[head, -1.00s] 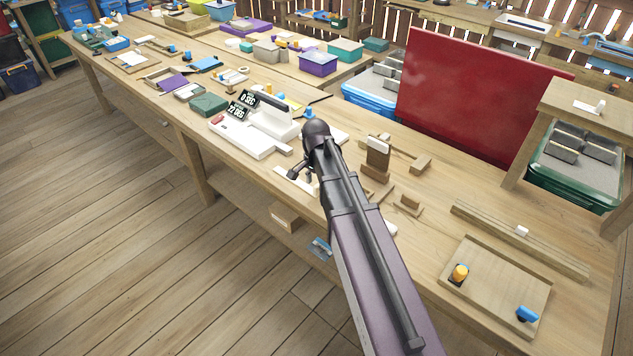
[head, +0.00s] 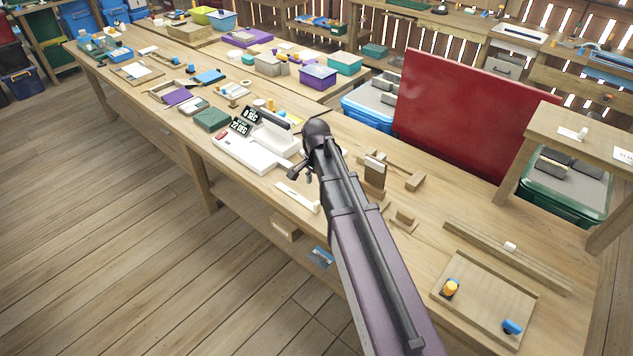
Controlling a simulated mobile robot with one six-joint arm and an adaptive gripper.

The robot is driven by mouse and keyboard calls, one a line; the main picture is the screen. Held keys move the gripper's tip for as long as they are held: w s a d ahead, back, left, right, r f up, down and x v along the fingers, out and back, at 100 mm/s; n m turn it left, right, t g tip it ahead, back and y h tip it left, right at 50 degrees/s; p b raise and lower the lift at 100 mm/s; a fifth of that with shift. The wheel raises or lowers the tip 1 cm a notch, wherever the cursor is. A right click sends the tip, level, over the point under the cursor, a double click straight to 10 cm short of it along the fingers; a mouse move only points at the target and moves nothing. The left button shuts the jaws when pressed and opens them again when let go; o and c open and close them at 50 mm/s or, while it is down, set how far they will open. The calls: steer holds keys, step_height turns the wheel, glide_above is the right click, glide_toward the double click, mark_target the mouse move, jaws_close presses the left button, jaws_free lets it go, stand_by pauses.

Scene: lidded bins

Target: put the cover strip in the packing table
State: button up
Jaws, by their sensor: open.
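My gripper (head: 297,172) is open at the end of my dark arm, in the middle of the head view. It is over the front of the long wooden table (head: 345,255), which looks like the packing table. A thin white strip (head: 297,196), perhaps the cover strip, lies near the table's front edge, just below my gripper in the picture. I see nothing between the fingers, which are small and dark here. My arm hides part of the table to the right of the strip.
A white device (head: 250,152) with small black displays stands left of my gripper. A red panel (head: 470,120) rises behind. The floor (head: 120,240) at left is clear.

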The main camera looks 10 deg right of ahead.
steer(key=shift+r, duration=0.4)
steer(key=shift+s, duration=0.1)
stand_by(0.4)
steer(key=s+n, duration=1)
steer(key=s, duration=0.6)
steer(key=shift+d+n, duration=0.15)
steer(key=shift+n, duration=0.25)
